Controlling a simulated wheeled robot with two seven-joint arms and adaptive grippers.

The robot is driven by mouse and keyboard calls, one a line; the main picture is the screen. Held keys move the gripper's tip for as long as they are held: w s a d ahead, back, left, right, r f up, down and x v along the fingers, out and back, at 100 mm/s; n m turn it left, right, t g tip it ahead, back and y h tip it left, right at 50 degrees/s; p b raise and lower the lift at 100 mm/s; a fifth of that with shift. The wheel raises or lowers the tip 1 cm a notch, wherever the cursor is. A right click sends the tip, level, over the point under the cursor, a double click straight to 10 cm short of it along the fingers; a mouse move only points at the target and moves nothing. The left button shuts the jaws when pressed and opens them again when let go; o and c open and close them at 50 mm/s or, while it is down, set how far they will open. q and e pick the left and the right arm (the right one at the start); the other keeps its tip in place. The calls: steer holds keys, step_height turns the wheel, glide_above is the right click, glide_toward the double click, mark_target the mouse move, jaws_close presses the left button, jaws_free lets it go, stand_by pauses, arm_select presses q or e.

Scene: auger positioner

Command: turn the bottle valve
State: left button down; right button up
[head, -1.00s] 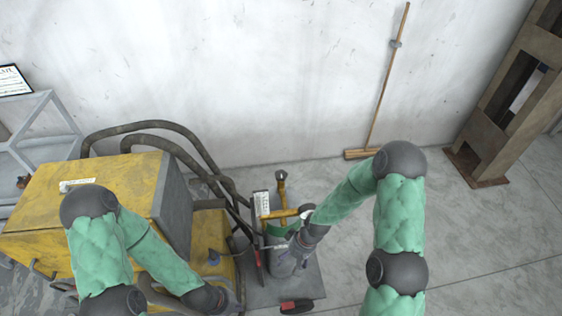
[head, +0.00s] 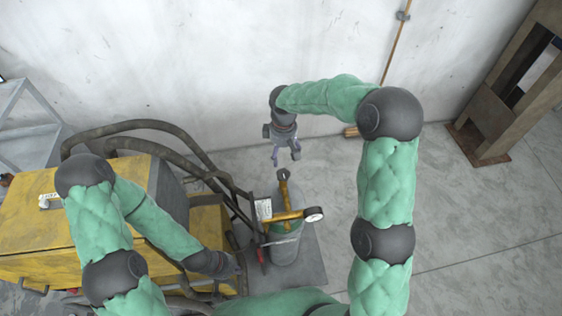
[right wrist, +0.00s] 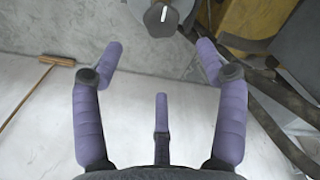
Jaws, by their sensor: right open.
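The gas bottle (head: 286,248) stands upright beside the yellow machine, with a brass regulator and a round gauge (head: 313,214) on top. Its valve knob (head: 283,174) sticks out on the wall side; in the right wrist view the dark knob (right wrist: 161,17) is at the top, beyond and between the fingertips. My right gripper (head: 285,161) is open and empty, just beyond the knob, pointing at it without touching. Its spread purple fingers show in the right wrist view (right wrist: 160,50). My left gripper (head: 232,268) is low beside the machine; its fingers are hard to make out.
The yellow machine (head: 165,190) and its dark hoses (head: 165,125) stand left of the bottle. A broom (head: 394,48) leans on the wall, and a brown post (head: 490,110) is at the right. The floor right of the bottle is clear.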

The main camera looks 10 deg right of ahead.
mark_target(283, 173)
steer(key=f, duration=0.3)
steer(key=f+p, duration=0.1)
steer(key=f, duration=0.4)
steer(key=shift+s+f+p, duration=0.3)
steer(key=shift+s+f, duration=0.15)
steer(key=shift+f, duration=0.85)
steer(key=c, duration=1.1)
